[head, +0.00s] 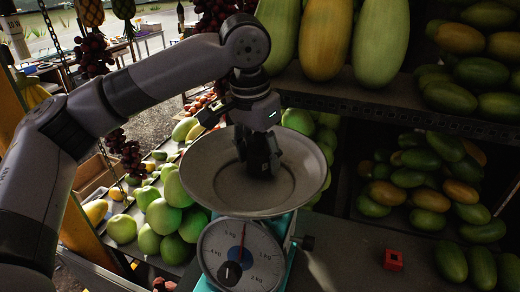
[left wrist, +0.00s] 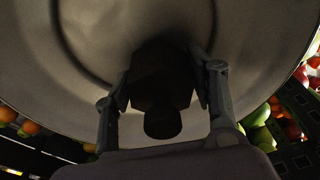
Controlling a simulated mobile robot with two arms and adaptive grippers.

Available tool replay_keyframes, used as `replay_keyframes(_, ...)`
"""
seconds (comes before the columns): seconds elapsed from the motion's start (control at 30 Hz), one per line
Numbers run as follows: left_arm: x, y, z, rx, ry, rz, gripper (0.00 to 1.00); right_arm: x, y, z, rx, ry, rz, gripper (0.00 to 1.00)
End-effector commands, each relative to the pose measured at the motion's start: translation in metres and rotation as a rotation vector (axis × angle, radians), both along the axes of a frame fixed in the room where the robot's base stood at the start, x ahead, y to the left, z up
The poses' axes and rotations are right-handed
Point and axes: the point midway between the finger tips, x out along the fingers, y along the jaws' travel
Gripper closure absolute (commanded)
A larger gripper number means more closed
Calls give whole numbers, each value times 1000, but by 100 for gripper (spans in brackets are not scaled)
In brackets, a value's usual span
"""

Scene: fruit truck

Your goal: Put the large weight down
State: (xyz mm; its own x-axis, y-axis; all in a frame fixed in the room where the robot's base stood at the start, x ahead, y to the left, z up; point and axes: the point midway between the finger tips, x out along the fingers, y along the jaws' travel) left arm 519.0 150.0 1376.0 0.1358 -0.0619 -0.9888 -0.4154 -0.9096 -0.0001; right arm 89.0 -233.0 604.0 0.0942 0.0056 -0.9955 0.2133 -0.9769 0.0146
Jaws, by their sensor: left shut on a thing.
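The large weight (left wrist: 162,75) is a dark block with a round knob, seen in the left wrist view between my two fingers. My left gripper (left wrist: 162,88) is shut on it. In the head view my left gripper (head: 258,150) reaches down into the metal pan (head: 205,170) of the scale. The weight is dark there and hard to part from the fingers. I cannot tell whether its base touches the pan. The scale (head: 243,252) has a teal body and a white dial, with its red needle pointing nearly straight up. My right gripper is not in view.
A small dark knobbed object (head: 230,273) shows before the dial. A red cube (head: 393,260) lies on the dark counter (head: 350,250) to the right. Green fruit (head: 170,215) lies left of the scale, mangoes (head: 425,180) right.

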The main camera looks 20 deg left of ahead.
Motion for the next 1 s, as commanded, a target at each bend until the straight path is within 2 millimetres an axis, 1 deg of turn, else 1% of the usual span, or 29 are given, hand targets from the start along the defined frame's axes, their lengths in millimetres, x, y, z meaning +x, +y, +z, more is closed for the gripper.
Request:
replay_keyframes(0.13,1,0,2,-2,-5,0,100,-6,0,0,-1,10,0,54)
replay_keyframes(0.37,1,0,2,-3,-4,0,100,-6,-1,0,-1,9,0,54)
replay_keyframes(1.0,0,0,-9,-3,-3,0,100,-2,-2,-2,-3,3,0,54)
